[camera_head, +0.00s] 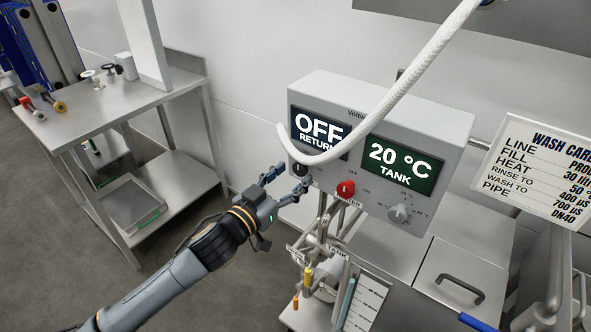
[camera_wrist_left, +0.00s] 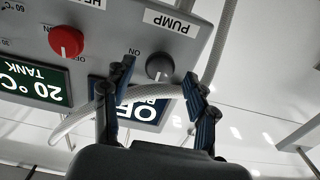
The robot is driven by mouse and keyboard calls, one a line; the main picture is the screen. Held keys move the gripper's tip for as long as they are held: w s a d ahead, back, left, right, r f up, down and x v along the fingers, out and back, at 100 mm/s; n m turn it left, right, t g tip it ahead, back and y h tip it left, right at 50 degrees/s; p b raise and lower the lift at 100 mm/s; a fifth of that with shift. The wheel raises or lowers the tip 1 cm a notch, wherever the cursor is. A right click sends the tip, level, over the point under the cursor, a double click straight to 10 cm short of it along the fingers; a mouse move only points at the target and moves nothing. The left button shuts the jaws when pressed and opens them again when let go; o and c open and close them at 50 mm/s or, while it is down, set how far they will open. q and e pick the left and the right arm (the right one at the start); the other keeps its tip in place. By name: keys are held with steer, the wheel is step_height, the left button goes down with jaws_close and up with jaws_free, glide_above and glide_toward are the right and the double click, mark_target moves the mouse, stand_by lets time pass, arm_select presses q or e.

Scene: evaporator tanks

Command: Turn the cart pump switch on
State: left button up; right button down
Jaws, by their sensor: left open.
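The pump switch is a dark round knob (camera_head: 300,170) at the lower left of the grey control box (camera_head: 335,95). In the left wrist view the same knob (camera_wrist_left: 159,67) sits beside the PUMP label (camera_wrist_left: 172,22). A screen (camera_head: 319,133) above it reads OFF and RETURN. My left gripper (camera_head: 293,178) is open just in front of the knob. In the left wrist view its blue-padded fingers (camera_wrist_left: 159,72) stand to either side of the knob. I cannot tell whether they touch it. My right gripper is not in view.
A white hose (camera_head: 395,90) hangs across the box front and passes near the fingers. A red knob (camera_head: 346,189) and a grey knob (camera_head: 399,214) sit to the right. Pipes (camera_head: 323,235) stand below. A steel table (camera_head: 105,112) is at left, with open floor between.

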arm_select(q)
steer(key=shift+x, duration=1.1)
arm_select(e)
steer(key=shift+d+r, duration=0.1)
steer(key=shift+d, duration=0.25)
arm_select(q)
steer(key=c, duration=1.2)
steer(key=shift+o, duration=0.2)
